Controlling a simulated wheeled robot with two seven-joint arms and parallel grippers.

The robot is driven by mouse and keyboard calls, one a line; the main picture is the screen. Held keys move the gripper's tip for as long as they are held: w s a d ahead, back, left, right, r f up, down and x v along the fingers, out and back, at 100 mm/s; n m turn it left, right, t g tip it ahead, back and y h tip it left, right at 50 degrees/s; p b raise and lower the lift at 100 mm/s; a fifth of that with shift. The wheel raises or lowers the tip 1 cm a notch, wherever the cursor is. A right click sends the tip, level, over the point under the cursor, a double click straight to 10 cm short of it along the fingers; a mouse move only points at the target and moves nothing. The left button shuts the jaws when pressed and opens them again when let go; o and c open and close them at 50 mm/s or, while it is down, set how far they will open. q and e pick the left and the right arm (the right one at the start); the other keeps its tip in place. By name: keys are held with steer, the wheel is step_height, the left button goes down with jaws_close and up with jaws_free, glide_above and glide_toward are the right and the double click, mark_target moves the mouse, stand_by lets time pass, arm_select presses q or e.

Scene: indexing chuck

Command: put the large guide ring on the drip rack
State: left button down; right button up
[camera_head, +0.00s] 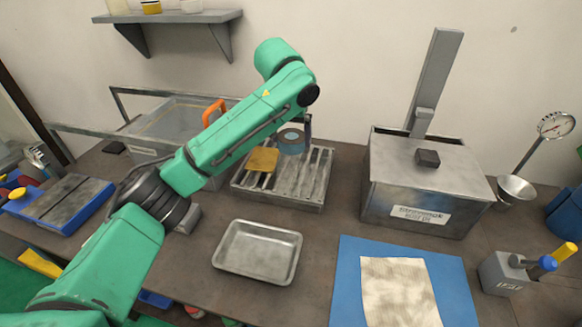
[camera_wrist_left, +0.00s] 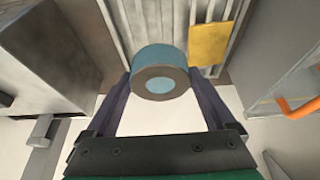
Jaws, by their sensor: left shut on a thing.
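The large guide ring (camera_head: 292,148) is a short blue-grey cylinder with a dark end face and a round opening. My left gripper (camera_head: 298,131) is shut on it, one finger at each side, as the left wrist view shows for the ring (camera_wrist_left: 158,54) and the gripper (camera_wrist_left: 160,80). The drip rack (camera_head: 311,187) is a grey metal tray with long slats, and it also shows in the left wrist view (camera_wrist_left: 126,30). The ring is over the rack's back part in the head view; whether it touches the slats I cannot tell. My right gripper is not in view.
A yellow pad (camera_head: 262,160) lies on the rack's left part. A lidded metal box (camera_head: 425,185) stands to the right, and a clear-walled tank with an orange handle (camera_head: 213,111) to the left. An empty metal tray (camera_head: 258,251) lies in front. A blue mat (camera_head: 352,290) is at front right.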

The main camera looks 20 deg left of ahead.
mark_target(292, 177)
arm_select(q)
step_height(292, 177, down, 11)
steer(key=shift+w+f+p, duration=0.1)
steer(key=shift+w+p, duration=0.05)
steer(key=shift+p, duration=0.4)
jaws_free()
steer(key=shift+f, duration=0.1)
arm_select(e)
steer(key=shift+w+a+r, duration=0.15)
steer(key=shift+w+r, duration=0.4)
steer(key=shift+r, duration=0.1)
